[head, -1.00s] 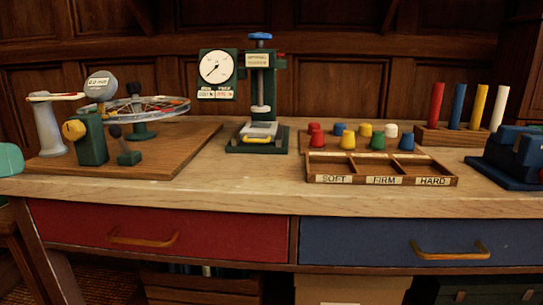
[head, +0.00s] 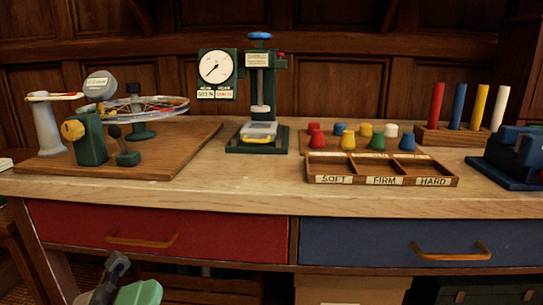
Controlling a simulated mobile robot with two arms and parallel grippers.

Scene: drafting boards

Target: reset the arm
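Part of my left arm shows at the bottom left, low in front of the red drawer. Its dark grey and green end, my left gripper (head: 112,277), is cut off by the frame's lower edge. I cannot tell whether its fingers are open or shut, and I see nothing held in it. It is below the bench top and apart from the things on it. My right arm and gripper are out of view.
The wooden bench (head: 240,185) holds a wheel stand (head: 150,105) on a board, a green press (head: 262,100) with a dial, coloured pieces behind a three-part tray (head: 380,170), upright coloured rods (head: 457,107) and a blue device (head: 512,155). The front bench strip is clear.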

